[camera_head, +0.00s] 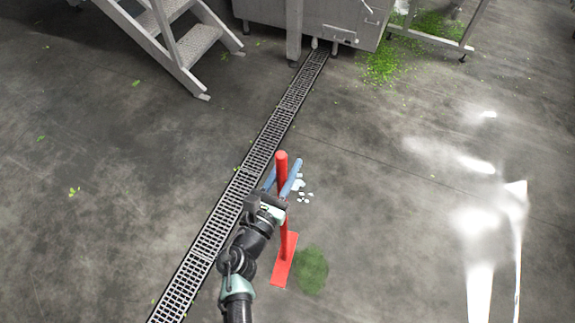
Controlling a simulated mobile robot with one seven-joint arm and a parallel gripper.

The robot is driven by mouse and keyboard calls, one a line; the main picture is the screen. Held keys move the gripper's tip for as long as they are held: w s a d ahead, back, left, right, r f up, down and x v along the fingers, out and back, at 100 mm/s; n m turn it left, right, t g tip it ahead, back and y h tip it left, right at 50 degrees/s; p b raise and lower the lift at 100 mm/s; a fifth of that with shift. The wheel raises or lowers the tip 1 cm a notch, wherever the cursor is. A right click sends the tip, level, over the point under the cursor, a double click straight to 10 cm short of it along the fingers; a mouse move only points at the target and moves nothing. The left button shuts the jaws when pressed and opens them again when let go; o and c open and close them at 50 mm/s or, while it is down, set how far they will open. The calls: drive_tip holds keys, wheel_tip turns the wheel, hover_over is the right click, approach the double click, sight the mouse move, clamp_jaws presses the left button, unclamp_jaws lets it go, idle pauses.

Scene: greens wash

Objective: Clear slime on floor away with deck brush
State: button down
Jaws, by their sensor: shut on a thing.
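The deck brush is red, with a long handle (282,172) standing near upright and a flat red head (284,262) low down, on or close to the floor. My gripper (281,182) has its blue fingers on either side of the handle, shut on it near the top. The green slime (311,270) is a dark round patch on the grey floor, just right of the brush head. Part of the handle is hidden behind my gripper.
A long drain grate (255,165) runs diagonally left of the brush. White bits (298,184) lie near the handle. Metal steps (180,45) and a machine (335,20) stand at the back. Green scraps (382,65) lie back right. Open floor is to the right.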

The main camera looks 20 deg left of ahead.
wheel_tip(320, 180, down, 5)
drive_tip(key=b, duration=0.5)
drive_tip(key=shift+r, duration=0.1)
